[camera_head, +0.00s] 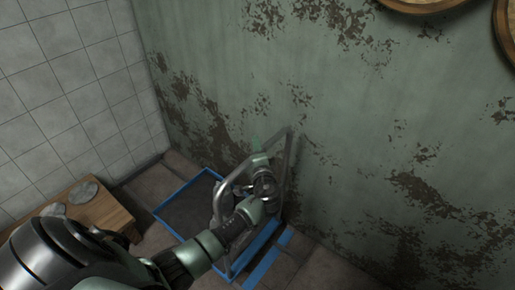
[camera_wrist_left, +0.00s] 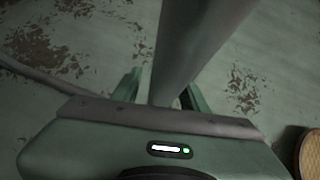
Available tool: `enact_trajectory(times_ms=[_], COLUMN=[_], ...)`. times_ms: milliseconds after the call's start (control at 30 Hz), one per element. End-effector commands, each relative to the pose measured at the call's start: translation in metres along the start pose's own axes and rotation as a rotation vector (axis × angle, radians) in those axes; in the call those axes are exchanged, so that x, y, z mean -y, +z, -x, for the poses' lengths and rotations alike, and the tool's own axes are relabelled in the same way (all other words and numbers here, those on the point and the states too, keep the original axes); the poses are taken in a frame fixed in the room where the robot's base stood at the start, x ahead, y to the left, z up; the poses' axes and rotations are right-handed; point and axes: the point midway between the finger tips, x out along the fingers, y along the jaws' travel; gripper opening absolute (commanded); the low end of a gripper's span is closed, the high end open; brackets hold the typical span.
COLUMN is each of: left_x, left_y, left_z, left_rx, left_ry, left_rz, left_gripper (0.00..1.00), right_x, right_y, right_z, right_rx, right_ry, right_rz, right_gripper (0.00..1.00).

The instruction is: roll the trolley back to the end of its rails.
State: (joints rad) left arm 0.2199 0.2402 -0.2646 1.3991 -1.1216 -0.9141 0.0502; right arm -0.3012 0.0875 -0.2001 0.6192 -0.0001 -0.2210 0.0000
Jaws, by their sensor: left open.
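The trolley shows in the head view as a grey metal tube frame (camera_head: 286,150) standing close to the wall. Blue edging (camera_head: 178,191) surrounds a dark flat panel at its foot; I cannot tell whether this is its deck or part of the rails. My left gripper (camera_head: 260,159) is at the upper part of the frame, and my arm hides much of the trolley. In the left wrist view a thick grey bar (camera_wrist_left: 185,60) passes between the two green fingers of my left gripper (camera_wrist_left: 160,92), which is open around it. My right gripper is out of view.
A worn green wall (camera_head: 370,130) rises right behind the trolley. A low wooden table (camera_head: 100,212) with flat round grey items (camera_head: 82,193) stands at the left, by the tiled wall (camera_head: 60,90). Round wooden objects (camera_head: 508,30) show at the top right.

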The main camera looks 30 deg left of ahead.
Motion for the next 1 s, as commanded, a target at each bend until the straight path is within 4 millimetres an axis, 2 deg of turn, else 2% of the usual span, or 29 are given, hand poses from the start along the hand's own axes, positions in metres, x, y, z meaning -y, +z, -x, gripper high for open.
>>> enact_trajectory(times_ms=[133,167,300,333,633,1000], left_x=[0.0,0.0,0.0,0.0,-0.001,-0.001], left_y=[0.0,0.0,0.0,0.0,0.0,0.0], left_z=[0.0,0.0,0.0,0.0,0.0,0.001], left_rx=[0.0,0.0,0.0,0.0,0.0,0.0], left_ry=[0.0,0.0,0.0,0.0,0.001,0.002], left_rz=[0.0,0.0,0.0,0.0,0.0,-0.001], left_gripper=[0.44,0.41,0.02,0.0,0.0,0.0], right_x=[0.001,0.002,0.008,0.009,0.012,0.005], right_y=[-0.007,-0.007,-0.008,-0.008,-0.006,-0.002], right_z=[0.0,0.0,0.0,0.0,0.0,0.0], right_rx=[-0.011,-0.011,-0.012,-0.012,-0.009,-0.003], right_ry=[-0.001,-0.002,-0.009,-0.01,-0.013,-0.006], right_rz=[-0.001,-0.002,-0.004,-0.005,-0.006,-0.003], right_gripper=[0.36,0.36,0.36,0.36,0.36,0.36])
